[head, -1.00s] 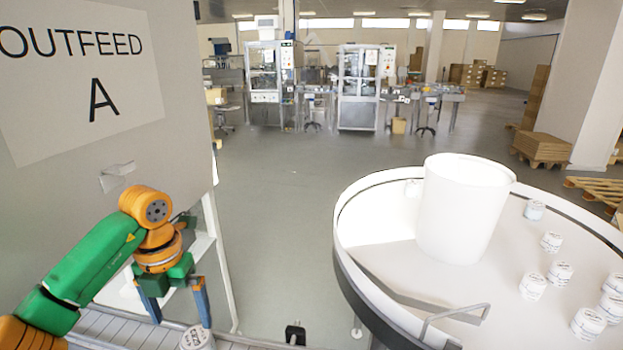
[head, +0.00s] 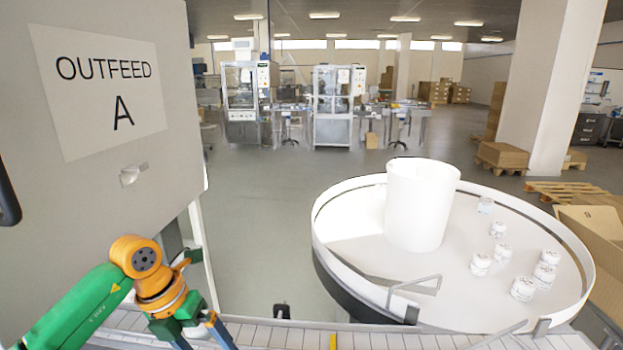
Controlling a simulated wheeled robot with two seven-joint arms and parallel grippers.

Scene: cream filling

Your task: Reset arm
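My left arm comes in from the lower left, with a green link and an orange wrist. My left gripper (head: 203,340) points down over the conveyor at the bottom edge. Its two blue fingers stand apart, with nothing visible between them. The fingertips are cut off by the frame, so what is under them is hidden. My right gripper is not in view.
A round white-rimmed turntable (head: 345,262) stands at right, carrying a tall white cylinder (head: 420,205) and several small white jars (head: 522,289). A grey slatted conveyor (head: 270,336) runs along the bottom. A panel with an OUTFEED A sign (head: 108,88) stands at left. Open floor lies beyond.

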